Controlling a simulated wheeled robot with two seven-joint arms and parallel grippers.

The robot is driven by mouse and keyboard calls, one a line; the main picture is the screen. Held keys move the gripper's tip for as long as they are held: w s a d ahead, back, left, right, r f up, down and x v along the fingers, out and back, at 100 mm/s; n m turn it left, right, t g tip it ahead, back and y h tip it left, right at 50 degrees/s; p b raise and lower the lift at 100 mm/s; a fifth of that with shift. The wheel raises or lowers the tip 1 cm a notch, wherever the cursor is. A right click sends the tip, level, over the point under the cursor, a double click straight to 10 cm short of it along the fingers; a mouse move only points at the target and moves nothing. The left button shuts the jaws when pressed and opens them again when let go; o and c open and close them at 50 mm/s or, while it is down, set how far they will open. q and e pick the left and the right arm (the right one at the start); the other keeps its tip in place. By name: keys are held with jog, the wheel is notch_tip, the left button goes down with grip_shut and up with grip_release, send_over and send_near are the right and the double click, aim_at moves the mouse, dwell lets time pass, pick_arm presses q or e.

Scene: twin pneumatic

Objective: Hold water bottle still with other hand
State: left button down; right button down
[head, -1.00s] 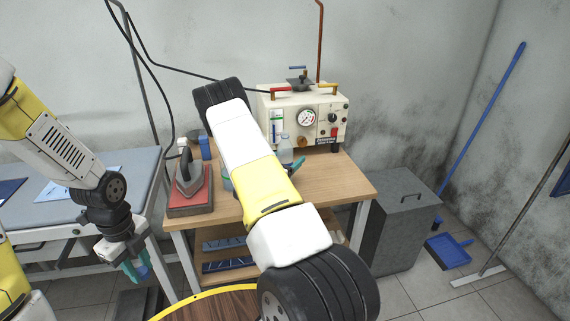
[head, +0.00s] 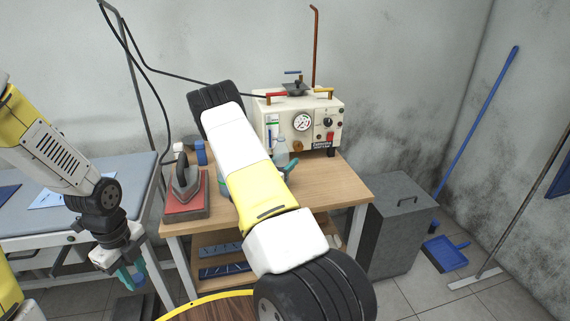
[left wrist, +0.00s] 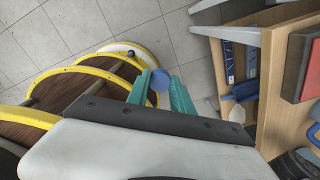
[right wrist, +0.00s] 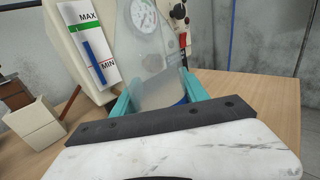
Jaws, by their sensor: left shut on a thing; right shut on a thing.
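The water bottle (right wrist: 150,70) is clear and stands upright on the wooden table (right wrist: 250,95). It fills the space between the teal fingers of my right gripper (right wrist: 157,95), which is shut on it. In the head view my right forearm hides much of the bottle; its upper part (head: 281,150) shows beside the arm. My left gripper (head: 131,275) is low at the left, away from the bottle and in front of the blue-topped table. It is shut on a small blue round cap (left wrist: 159,80), seen end-on between its teal fingers.
A cream machine (head: 303,125) with a gauge and knobs stands behind the bottle. An iron (head: 184,178) on a red pad is at the table's left. A grey bin (head: 398,225) stands right of the table. Several blue items lie on the shelf (head: 225,255) below.

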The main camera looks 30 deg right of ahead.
jog(key=shift+r, duration=1.45)
jog(key=s+a, duration=0.3)
jog(key=s, duration=0.4)
jog(key=s+a+r, duration=0.1)
jog(key=s+a, duration=0.2)
jog(key=s, duration=0.4)
jog(key=shift+s+r, duration=0.2)
jog(key=shift+s, duration=0.15)
jog(key=shift+a, duration=0.1)
jog(key=c, duration=1.3)
grip_release()
grip_shut()
jog(key=shift+a, duration=0.1)
